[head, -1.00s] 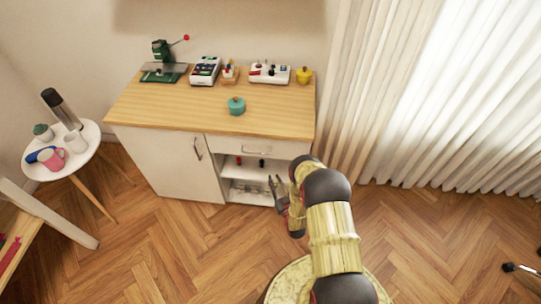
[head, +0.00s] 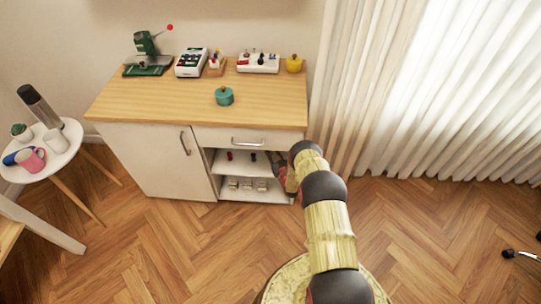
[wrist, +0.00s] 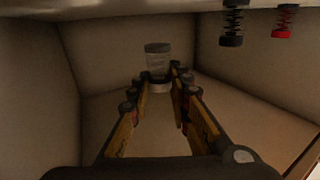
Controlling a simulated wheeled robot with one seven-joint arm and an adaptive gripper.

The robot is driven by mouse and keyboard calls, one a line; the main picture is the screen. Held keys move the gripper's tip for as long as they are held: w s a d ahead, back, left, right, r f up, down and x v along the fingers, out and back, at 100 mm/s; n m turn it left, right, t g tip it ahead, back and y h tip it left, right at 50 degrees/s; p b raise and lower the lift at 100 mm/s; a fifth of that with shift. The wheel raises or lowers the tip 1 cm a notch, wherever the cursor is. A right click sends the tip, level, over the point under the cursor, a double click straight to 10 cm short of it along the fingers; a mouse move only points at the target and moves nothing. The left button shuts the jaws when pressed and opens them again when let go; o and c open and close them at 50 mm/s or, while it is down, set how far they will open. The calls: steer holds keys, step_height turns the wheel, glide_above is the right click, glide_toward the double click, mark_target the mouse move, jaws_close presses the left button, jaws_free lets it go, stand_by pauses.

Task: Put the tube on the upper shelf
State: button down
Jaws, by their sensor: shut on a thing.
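My gripper (wrist: 160,84) is shut on the tube (wrist: 158,62), a clear cylinder with a dark end and a pale end, in the wrist view. This view appears upside down, as the spools seem to hang from the upper shelf (wrist: 110,11) at its top edge. The tube is inside the open compartment, with a visible gap in the picture between it and the shelf board. In the head view my gripper is at the right side of the cabinet opening, mostly hidden by my arm, and the tube is not visible. The upper shelf (head: 237,170) shows there too.
A black spool (wrist: 232,24) and a red spool (wrist: 284,20) stand on the upper shelf. Several small items (head: 247,186) are on the lower shelf. The closed drawer (head: 225,137) is above, and compartment walls (wrist: 40,90) are close by. A teal pot (head: 224,97) stands on the countertop.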

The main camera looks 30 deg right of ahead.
steer(key=shift+f+b, duration=0.9)
steer(key=shift+f, duration=0.7)
steer(key=shift+w+d+f+b, duration=0.2)
steer(key=shift+w+f+b, duration=0.05)
steer(key=shift+f+b, duration=0.2)
steer(key=shift+r, duration=0.1)
steer(key=c, duration=1.7)
jaws_free()
steer(key=shift+o, duration=0.2)
